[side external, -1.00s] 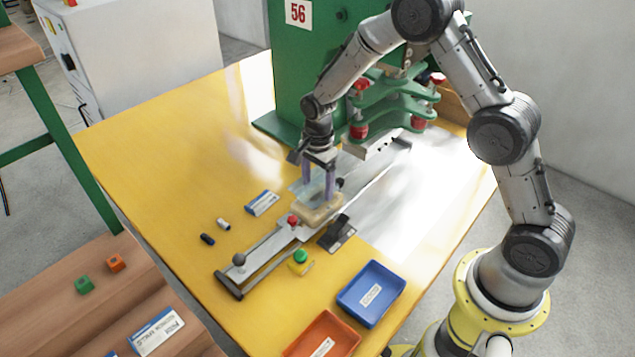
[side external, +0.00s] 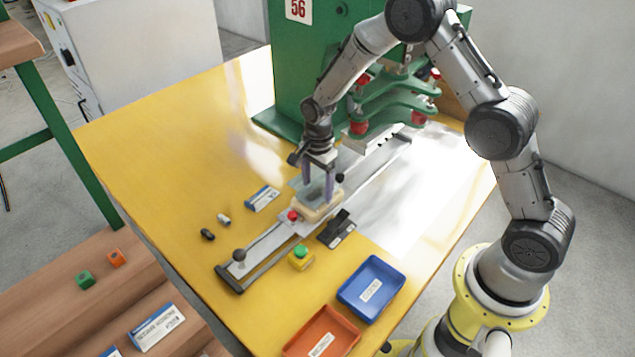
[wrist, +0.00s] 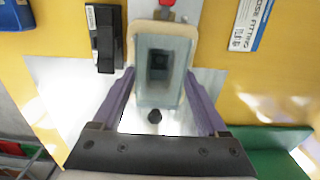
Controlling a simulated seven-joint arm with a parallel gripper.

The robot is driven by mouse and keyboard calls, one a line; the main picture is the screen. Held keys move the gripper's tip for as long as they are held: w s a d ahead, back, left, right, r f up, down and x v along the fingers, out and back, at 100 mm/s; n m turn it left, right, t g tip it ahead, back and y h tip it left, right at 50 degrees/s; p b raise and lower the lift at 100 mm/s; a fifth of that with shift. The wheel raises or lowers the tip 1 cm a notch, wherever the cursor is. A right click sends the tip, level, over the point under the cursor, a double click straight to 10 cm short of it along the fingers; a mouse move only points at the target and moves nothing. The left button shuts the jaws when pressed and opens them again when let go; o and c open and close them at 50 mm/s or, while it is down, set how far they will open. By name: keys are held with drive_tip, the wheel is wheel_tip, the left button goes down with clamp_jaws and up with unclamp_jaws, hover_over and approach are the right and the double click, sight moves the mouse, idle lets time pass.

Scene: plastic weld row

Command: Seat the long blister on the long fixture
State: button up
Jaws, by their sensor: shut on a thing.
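The long blister is a clear, pale tray (wrist: 146,88) between my purple fingers; in the side view it shows faintly (side external: 311,191). My gripper (side external: 318,193) is shut on it by its sides; the fingertips also show in the wrist view (wrist: 160,72). The long fixture is a beige block with rounded corners (side external: 325,208) on the metal slide. Its rim shows around the far end of the blister in the wrist view (wrist: 160,27). The blister is over the fixture, close to its top; I cannot tell whether they touch.
The metal slide (side external: 268,246) runs under the green press (side external: 297,75). A red knob (side external: 292,215), black clamp-like part (side external: 336,229) and green-topped button (side external: 300,252) are near the fixture. Blue (side external: 371,290) and orange (side external: 321,332) bins stand in front. The table's left is mostly clear.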

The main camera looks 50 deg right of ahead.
drive_tip(key=shift+f, duration=0.3)
drive_tip(key=o, duration=0.9)
drive_tip(key=shift+c, duration=1.1)
drive_tip(key=shift+r, duration=0.15)
wheel_tip(320, 180, up, 7)
